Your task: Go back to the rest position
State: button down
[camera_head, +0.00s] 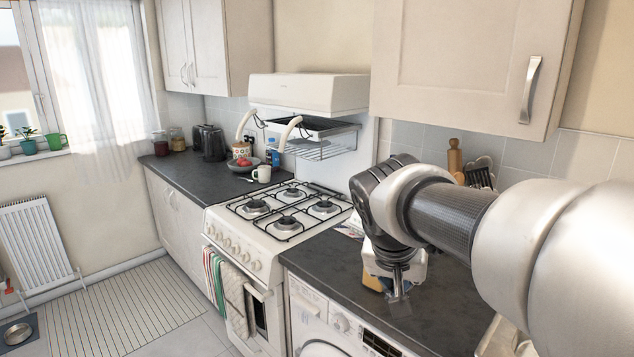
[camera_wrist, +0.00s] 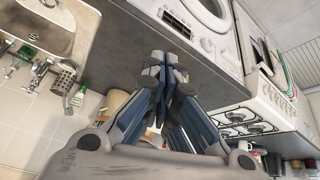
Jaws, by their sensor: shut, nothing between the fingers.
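My gripper (camera_head: 400,287) hangs from my arm above the dark counter (camera_head: 437,318) that covers the washing machine (camera_head: 318,325). In the wrist view the two fingers of my gripper (camera_wrist: 167,62) meet at their tips, with nothing seen between them. My arm reaches in from the right side of the head view. It hides part of the counter and the wall behind. A yellowish item (camera_head: 372,283) shows partly behind my gripper.
A white gas stove (camera_head: 255,240) with towels on its front stands left of the washing machine. A wall cabinet (camera_head: 462,60) hangs above my arm. A sink (camera_wrist: 40,30) and taps show in the wrist view. The floor (camera_head: 120,305) at the left is mostly clear.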

jog(key=s+f+n+y, duration=0.1)
jog(key=s+f+n, duration=0.1)
jog(key=s, duration=0.9)
jog(key=s+f+n+y, duration=0.1)
jog(key=s+f, duration=0.4)
jog(key=s, duration=0.7)
jog(key=shift+s+n+y, duration=0.15)
jog(key=shift+n+y, duration=0.25)
jog(key=shift+n, duration=0.3)
